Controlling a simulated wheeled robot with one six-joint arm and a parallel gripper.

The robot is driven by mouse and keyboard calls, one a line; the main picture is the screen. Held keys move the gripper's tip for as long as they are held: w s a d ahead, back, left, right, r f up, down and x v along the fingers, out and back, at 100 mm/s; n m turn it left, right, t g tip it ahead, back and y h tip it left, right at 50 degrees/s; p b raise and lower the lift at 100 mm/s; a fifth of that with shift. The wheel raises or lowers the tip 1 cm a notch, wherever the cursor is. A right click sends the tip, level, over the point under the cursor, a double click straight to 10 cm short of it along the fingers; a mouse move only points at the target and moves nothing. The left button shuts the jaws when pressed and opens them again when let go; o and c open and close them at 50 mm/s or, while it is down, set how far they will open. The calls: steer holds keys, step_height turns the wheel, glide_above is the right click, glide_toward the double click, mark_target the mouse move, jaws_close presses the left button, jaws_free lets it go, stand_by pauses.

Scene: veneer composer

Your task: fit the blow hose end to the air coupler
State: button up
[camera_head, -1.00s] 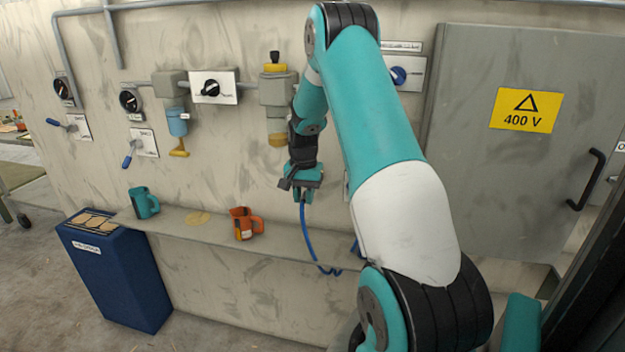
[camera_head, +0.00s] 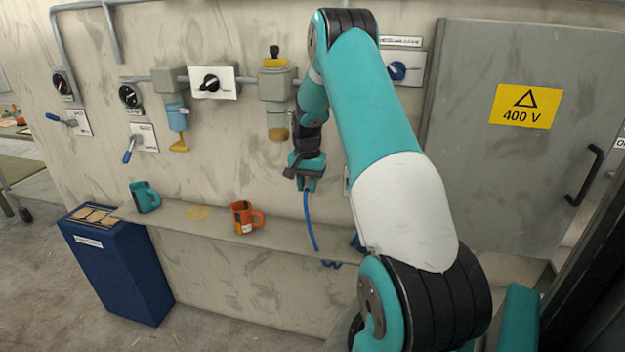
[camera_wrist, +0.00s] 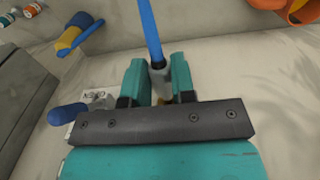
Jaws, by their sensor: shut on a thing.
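My gripper (camera_head: 304,178) is in front of the wall above the ledge, with a blue hose (camera_head: 310,225) hanging from it. In the wrist view my gripper (camera_wrist: 157,70) has its teal fingers shut on the hose end (camera_wrist: 158,82), a grey sleeve with the blue hose (camera_wrist: 151,30) running out of it. A small brass-coloured part shows below the sleeve between the fingers. I cannot make out the air coupler for certain; my arm and gripper cover part of the wall.
A filter unit (camera_head: 277,90) juts from the wall left of my arm. A blue-handled valve (camera_wrist: 70,113) is close to my gripper. A grey cabinet (camera_head: 500,190) stands at right.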

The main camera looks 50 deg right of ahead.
steer(key=shift+w+d+p, duration=0.2)
steer(key=shift+w+d, duration=0.05)
steer(key=shift+d, duration=0.4)
steer(key=shift+w+d+p, duration=0.15)
steer(key=shift+w+d, duration=0.1)
steer(key=shift+d, duration=0.35)
stand_by(0.6)
steer(key=o, duration=1)
step_height(320, 180, up, 17)
steer(key=b, duration=0.1)
steer(key=shift+r, duration=0.2)
steer(key=shift+a, duration=0.15)
